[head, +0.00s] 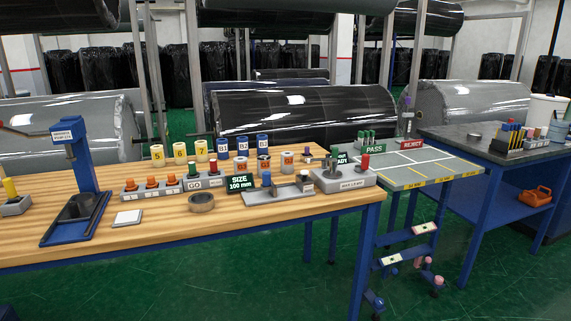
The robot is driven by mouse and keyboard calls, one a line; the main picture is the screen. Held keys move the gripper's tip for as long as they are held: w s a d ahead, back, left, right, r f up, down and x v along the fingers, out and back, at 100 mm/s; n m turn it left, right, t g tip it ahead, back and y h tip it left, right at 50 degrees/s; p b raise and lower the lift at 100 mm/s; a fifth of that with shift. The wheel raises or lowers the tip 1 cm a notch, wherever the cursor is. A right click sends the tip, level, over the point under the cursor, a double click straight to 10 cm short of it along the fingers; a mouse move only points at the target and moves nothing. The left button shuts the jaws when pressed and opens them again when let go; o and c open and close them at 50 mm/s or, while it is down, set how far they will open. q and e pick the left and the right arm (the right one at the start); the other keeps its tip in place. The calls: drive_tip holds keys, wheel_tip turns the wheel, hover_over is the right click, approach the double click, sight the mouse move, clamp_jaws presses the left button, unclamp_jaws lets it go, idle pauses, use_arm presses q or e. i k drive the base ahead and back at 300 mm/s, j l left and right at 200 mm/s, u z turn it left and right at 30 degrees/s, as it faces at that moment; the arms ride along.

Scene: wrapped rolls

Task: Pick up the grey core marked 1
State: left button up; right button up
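No core clearly marked 1 can be read in the head view. A grey ring (202,202) lies near the table's front edge. Taller yellow cores, 5 (157,155), 6 (180,153) and 7 (202,151), and blue-marked cores (242,146) stand in a row at the back. Neither of my grippers is in view.
The wooden table (60,240) carries a blue press (82,190), a GO rack (170,187), a SIZE 100 mm sign (240,184) and a grey fixture (343,181). A PASS/REJECT cart (415,176) adjoins at right; a dark-topped bench (465,138) stands beyond.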

sight(263, 159)
drive_tip(key=i+l, duration=0.3)
drive_tip(key=l, duration=0.15)
drive_tip(key=i+l, duration=0.35)
drive_tip(key=l+u, duration=0.05)
drive_tip(key=l, duration=0.05)
